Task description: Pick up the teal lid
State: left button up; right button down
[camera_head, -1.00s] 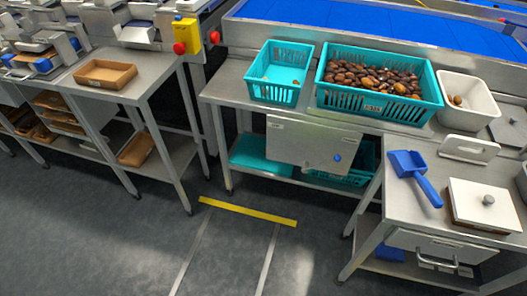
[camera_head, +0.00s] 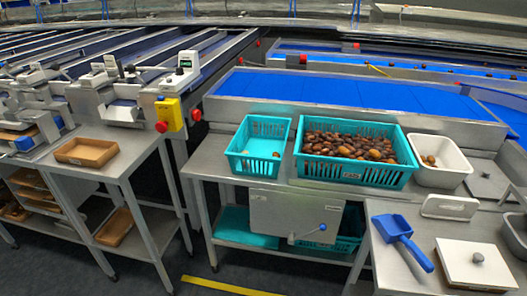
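A flat teal piece (camera_head: 231,222) lies on the lower shelf under the middle steel table; it looks like the teal lid, but I see only part of it in the shade. A hanging grey steel panel (camera_head: 296,215) with a blue knob covers the shelf to its right. Behind that panel a teal crate (camera_head: 349,243) shows in part. On the table top stand a nearly empty teal basket (camera_head: 247,151) and a larger teal basket (camera_head: 309,172) full of brown dates. Neither gripper is in view.
A white tub (camera_head: 441,174) stands right of the baskets. A blue scoop (camera_head: 399,229) and a white-topped box (camera_head: 476,264) are on the right table. A brown tray (camera_head: 87,152) is on the left table. Dark floor with a yellow strip (camera_head: 228,287) lies in front.

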aim_at(234, 226)
jog(key=i+z, duration=0.25)
jog(key=i, duration=0.2)
jog(key=i+j+z, duration=0.25)
jog(key=i, duration=0.15)
jog(key=i+j+z, duration=0.1)
jog(key=i+z, duration=0.15)
jog(key=i, duration=0.2)
jog(key=i+j+z, duration=0.25)
jog(key=i+j, duration=0.05)
jog(key=i, duration=0.1)
